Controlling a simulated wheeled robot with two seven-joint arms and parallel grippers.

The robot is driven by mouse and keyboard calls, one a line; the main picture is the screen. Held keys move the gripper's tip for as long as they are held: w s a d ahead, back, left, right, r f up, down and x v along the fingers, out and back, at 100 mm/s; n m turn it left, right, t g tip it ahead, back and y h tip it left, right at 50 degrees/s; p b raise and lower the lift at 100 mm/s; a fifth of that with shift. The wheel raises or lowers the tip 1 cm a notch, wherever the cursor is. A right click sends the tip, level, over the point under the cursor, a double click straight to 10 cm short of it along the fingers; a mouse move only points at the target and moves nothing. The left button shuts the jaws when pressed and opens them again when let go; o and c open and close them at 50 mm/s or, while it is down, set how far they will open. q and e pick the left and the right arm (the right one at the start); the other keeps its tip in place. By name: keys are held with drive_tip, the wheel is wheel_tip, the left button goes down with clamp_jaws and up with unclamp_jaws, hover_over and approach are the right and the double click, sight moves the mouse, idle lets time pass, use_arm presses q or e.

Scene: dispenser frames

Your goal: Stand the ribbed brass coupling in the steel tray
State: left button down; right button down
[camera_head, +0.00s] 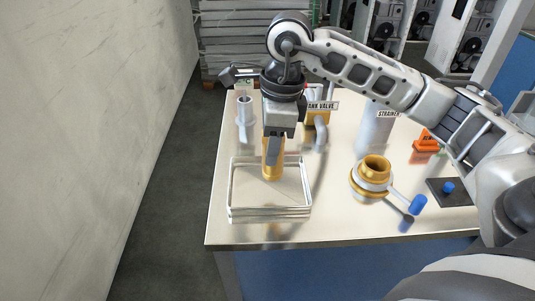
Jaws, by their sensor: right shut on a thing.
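The steel tray (270,214) is a shallow see-through-looking rectangular tray near the table's left front corner. My right gripper (273,155) points down over the back part of the tray. It is shut on the ribbed brass coupling (273,173), which is upright below the fingers. The coupling's upper part is hidden by the gripper, and its ribs are too small to make out. I cannot tell whether its lower end touches the tray floor. My left gripper does not show.
A brass ring-shaped fitting (375,168) with a blue-ended handle (419,203) stands right of the tray. A grey pipe piece (245,118), a brass valve (317,130), a grey strainer cylinder (375,130), an orange part (425,146) and a dark pad (458,196) stand around.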

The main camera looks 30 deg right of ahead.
drive_tip(key=shift+w+f, duration=0.45)
drive_tip(key=shift+w, duration=0.05)
drive_tip(key=f, duration=0.2)
drive_tip(key=f+p, duration=0.1)
drive_tip(key=shift+w+d+f, duration=0.1)
drive_tip(key=shift+w+f, duration=0.2)
drive_tip(key=shift+f, duration=0.15)
drive_tip(key=shift+f+b, duration=0.25)
drive_tip(key=shift+b, duration=0.05)
drive_tip(key=c, duration=0.9)
unclamp_jaws()
